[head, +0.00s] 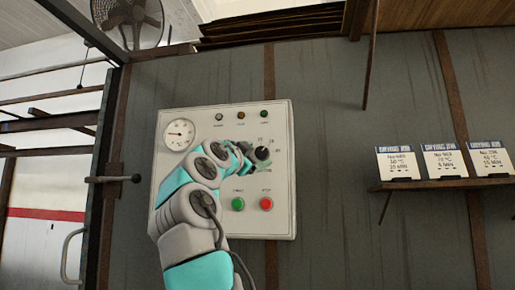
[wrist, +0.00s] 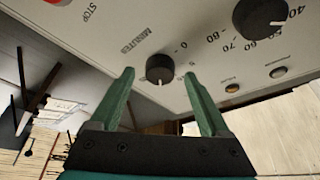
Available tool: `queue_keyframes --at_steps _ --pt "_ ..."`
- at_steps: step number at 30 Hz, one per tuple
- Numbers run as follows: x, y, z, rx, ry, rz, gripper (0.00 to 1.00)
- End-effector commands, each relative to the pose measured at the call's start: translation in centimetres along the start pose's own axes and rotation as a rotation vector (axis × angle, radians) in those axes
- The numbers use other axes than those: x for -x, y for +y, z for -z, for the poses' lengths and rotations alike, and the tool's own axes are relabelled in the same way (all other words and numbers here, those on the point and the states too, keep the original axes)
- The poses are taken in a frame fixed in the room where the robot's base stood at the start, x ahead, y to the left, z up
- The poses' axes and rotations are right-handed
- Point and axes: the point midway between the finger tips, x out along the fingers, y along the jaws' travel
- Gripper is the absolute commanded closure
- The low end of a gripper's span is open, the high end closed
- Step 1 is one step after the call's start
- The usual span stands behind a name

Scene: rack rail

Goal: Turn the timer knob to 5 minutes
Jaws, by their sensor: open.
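In the head view my gripper (head: 252,165) is in front of the panel, and my arm hides the timer knob.
The white control panel (head: 268,222) also bears a larger black temperature knob (head: 262,153), close to my gripper, a round gauge (head: 180,133), a green button (head: 238,204) and a red stop button (head: 266,204). Three cards (head: 445,162) stand on a shelf (head: 440,184) at right.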

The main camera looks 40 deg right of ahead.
Motion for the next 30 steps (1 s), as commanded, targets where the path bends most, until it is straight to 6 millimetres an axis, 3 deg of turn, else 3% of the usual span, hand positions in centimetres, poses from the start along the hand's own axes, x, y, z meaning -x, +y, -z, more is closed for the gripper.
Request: queue_keyframes --at_steps 3,11,30 --pt "-1.12 -0.08 0.02 0.002 -0.001 -0.002 0.20" --pt "-1.26 0.07 -0.10 0.001 -0.001 -0.001 0.20" --pt "-1.24 0.08 -0.06 0.001 -0.001 -0.002 0.92"
